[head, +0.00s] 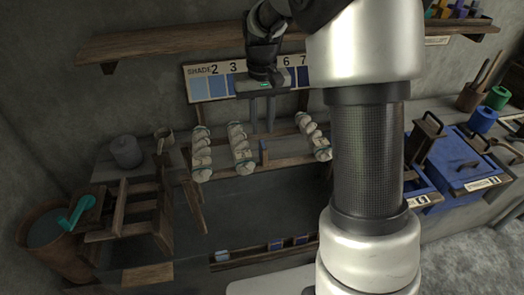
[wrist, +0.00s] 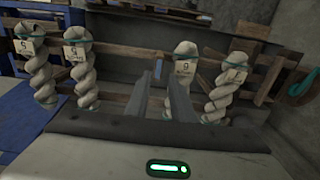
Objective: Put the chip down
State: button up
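A small chip (head: 263,146), blue at its top, shows just below my fingertips in the head view, in front of the rack's wooden rail. My gripper (head: 263,130) points down above it, with its two fingers apart and a gap between them. In the wrist view the blue chip (wrist: 159,67) shows in line with the gap between my fingertips (wrist: 162,77). It looks beyond the tips rather than clasped. I cannot tell exactly what its lower end rests on.
Pale twisted skeins (head: 241,148) with tags hang on both sides of my gripper. A shade board (head: 212,86) with blue swatches stands behind. Small blue pieces (head: 276,244) sit in a low wooden rack. Blue boxes (head: 462,160) stand right, a bucket (head: 55,245) left.

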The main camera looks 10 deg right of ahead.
aim_at(263, 144)
notch_tip(263, 144, down, 11)
jog(key=shift+d+r+p, duration=0.15)
jog(key=shift+r+p, duration=0.05)
jog(key=shift+p, duration=0.15)
jog(key=shift+c, duration=0.4)
grip_shut()
